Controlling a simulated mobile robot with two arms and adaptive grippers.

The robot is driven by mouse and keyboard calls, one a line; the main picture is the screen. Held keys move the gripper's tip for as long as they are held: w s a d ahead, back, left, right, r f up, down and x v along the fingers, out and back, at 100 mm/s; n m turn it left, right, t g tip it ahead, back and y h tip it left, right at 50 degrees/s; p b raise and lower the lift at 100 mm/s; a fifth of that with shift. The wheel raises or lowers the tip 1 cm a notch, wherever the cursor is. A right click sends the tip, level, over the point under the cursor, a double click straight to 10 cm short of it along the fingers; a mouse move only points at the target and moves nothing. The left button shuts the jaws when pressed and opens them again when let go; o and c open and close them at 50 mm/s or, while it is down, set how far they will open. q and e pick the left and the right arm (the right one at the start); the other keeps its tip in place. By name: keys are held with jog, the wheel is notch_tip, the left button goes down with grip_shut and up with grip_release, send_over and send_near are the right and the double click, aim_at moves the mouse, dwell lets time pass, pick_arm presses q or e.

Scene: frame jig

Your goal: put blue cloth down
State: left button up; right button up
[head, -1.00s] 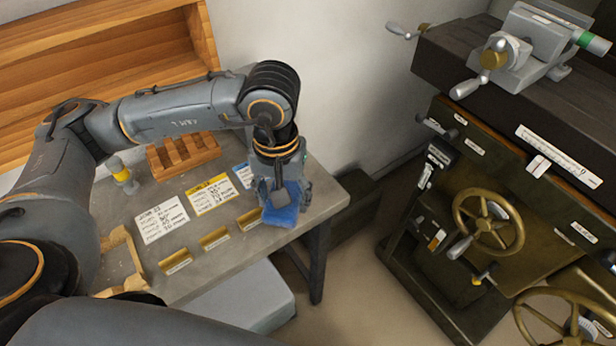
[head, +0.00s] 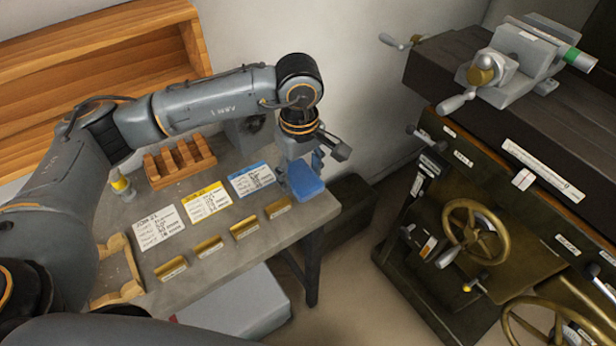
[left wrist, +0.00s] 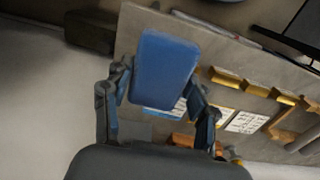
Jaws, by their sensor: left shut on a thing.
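The blue cloth (head: 305,181) is a small folded block at the right end of the grey workbench (head: 235,222) in the head view. My left gripper (head: 298,166) is shut on it from above. In the left wrist view the cloth (left wrist: 165,68) sits between the two fingers of my left gripper (left wrist: 160,100), with the bench top behind it. I cannot tell whether the cloth touches the bench. My right gripper is not in view.
White, yellow-topped (head: 206,201) and blue-topped (head: 251,179) cards lie on the bench, with several brass-coloured blocks (head: 245,228) along its front. A wooden rack (head: 180,162) stands behind. A machine with handwheels (head: 482,232) stands at right, past a floor gap.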

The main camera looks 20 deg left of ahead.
aim_at(308, 175)
pick_arm(q)
jog(key=w+f, duration=0.2)
jog(key=w+f+p, duration=0.1)
jog(key=w+f, duration=0.1)
jog(key=f, duration=0.1)
jog(key=shift+d, duration=0.1)
notch_tip(308, 175, down, 3)
jog(key=shift+w+f+p, duration=0.1)
jog(key=shift+p, duration=0.9)
jog(key=shift+f, duration=0.15)
jog(key=shift+f+b, duration=0.25)
jog(key=shift+b, duration=0.1)
jog(key=o, duration=0.7)
jog(key=shift+r, duration=0.1)
jog(key=shift+o, duration=0.2)
